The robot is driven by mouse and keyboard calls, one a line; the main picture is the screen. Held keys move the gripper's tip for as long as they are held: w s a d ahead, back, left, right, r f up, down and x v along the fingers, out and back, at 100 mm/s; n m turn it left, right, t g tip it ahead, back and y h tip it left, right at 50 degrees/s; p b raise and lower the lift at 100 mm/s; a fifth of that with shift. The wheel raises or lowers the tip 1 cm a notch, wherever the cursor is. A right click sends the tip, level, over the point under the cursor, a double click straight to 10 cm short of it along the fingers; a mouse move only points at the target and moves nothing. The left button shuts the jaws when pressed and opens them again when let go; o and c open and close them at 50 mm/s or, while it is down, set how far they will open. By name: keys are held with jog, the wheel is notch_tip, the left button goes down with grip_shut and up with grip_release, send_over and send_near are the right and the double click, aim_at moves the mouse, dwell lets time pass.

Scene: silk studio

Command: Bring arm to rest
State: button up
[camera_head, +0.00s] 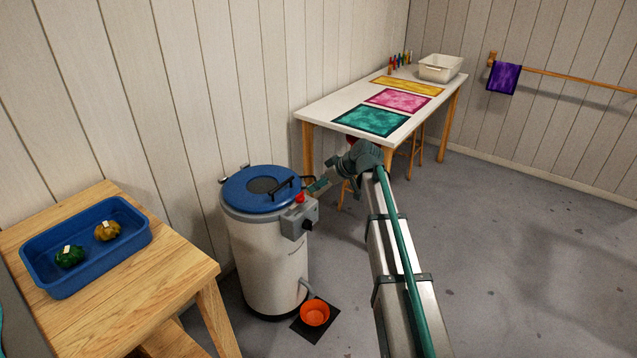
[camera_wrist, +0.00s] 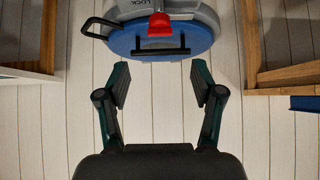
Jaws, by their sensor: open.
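My gripper (camera_head: 318,187) is at the right side of the white steamer drum (camera_head: 258,252), close to its blue lid (camera_head: 240,197). In the wrist view the jaws (camera_wrist: 163,85) are spread apart with nothing between them. The lid (camera_wrist: 190,42), its black bar handle (camera_wrist: 160,52) and a red latch (camera_wrist: 159,27) lie ahead of the fingertips, apart from them. My arm reaches in from the bottom right of the head view. The lid sits on the drum.
A wooden table (camera_head: 130,270) at left holds a blue tray (camera_head: 60,292) with a green and a yellow bundle. An orange bowl (camera_head: 314,312) is by the drum. Behind stands a white table (camera_head: 340,108) with coloured cloths. The right floor is open.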

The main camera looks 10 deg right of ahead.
jog(key=s+d+f+m+g+h+p, duration=0.25)
jog(key=s+f+m, duration=0.25)
jog(key=s+f, duration=0.95)
jog(key=s+d+f+m+g+h+p, duration=0.1)
jog(key=s+d+f+m+g+h, duration=0.2)
jog(key=s+f, duration=1.15)
jog(key=s+f+g+p, duration=0.1)
jog(key=s+f+g, duration=0.1)
jog(key=s, duration=0.9)
jog(key=s+f+m+g+h+p, duration=0.1)
jog(key=s+f, duration=0.4)
jog(key=s, duration=0.7)
jog(key=s+d+f+g+p, duration=0.1)
jog(key=s+f+g+p, duration=0.2)
jog(key=s, duration=0.8)
jog(key=shift+s+f+m+g, duration=0.2)
jog(key=shift+s+m+g, duration=0.2)
jog(key=shift+g, duration=0.25)
jog(key=shift+c, duration=0.4)
